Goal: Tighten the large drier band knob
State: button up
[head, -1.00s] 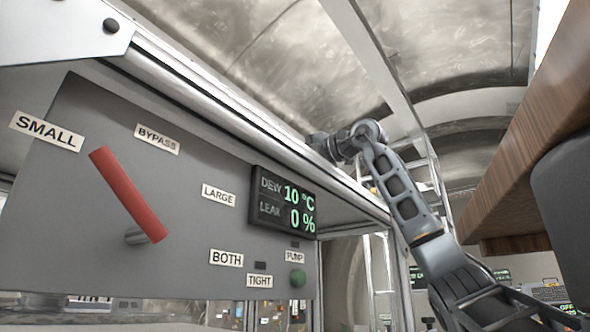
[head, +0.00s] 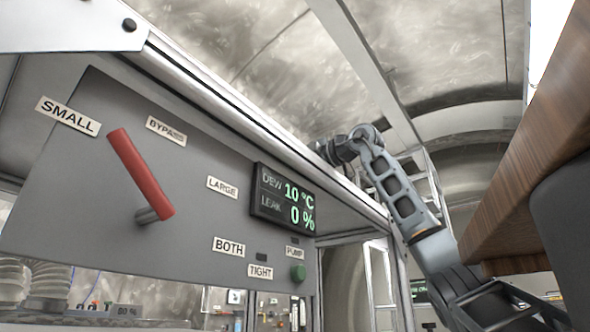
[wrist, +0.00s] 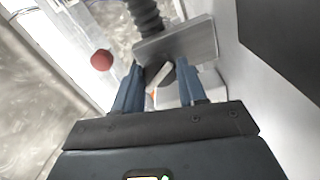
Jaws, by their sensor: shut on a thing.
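In the wrist view, the two blue fingers of my gripper (wrist: 160,66) stand apart, shut on a small dark piece that I take to be the large drier band knob (wrist: 157,70). It is mostly hidden between the fingertips. A grey metal block (wrist: 180,40) lies across just beyond the fingertips. A dark ribbed hose (wrist: 145,14) runs up behind it. In the head view, my arm reaches up beside the cabinet; my gripper and the knob are out of sight there.
A wooden edge (head: 530,140) hangs at the right. A red ball (wrist: 101,60) sits left of the fingers.

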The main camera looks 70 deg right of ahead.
jog(key=shift+d, duration=0.1)
jog(key=o, duration=1.1)
jog(key=shift+c, duration=0.2)
jog(key=shift+s, duration=0.1)
jog(key=shift+b+v, duration=0.85)
jog(key=shift+v, duration=3)
